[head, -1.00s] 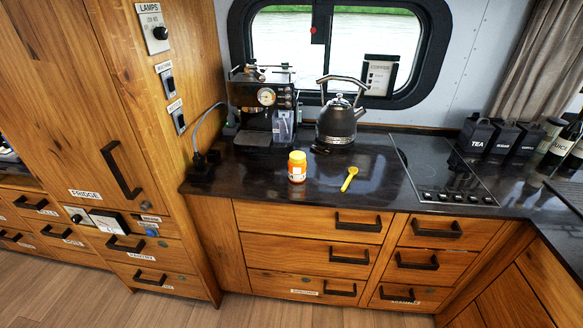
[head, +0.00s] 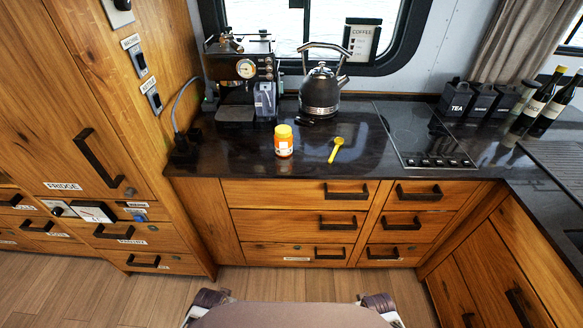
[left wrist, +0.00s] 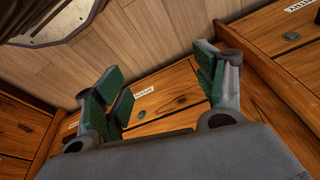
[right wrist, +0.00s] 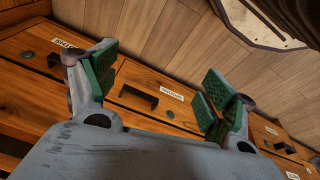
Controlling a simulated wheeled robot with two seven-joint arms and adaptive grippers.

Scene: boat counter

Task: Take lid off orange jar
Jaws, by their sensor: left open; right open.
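The orange jar (head: 284,147) stands upright on the dark counter near its front edge in the head view. Its yellow lid (head: 284,131) sits on top of it. My left gripper (left wrist: 162,92) is open and empty in the left wrist view, with wooden drawer fronts and floor beyond its fingers. My right gripper (right wrist: 160,88) is open and empty in the right wrist view, also over drawer fronts. Neither gripper's fingers show in the head view; only parts of my arms show at the bottom edge. Both grippers are apart from the jar.
A yellow spoon (head: 336,149) lies right of the jar. Behind stand a coffee machine (head: 240,85) and a kettle (head: 320,92). A cooktop (head: 425,135) is to the right, with dark canisters (head: 480,99) and bottles (head: 545,105) beyond. The counter around the jar is mostly clear.

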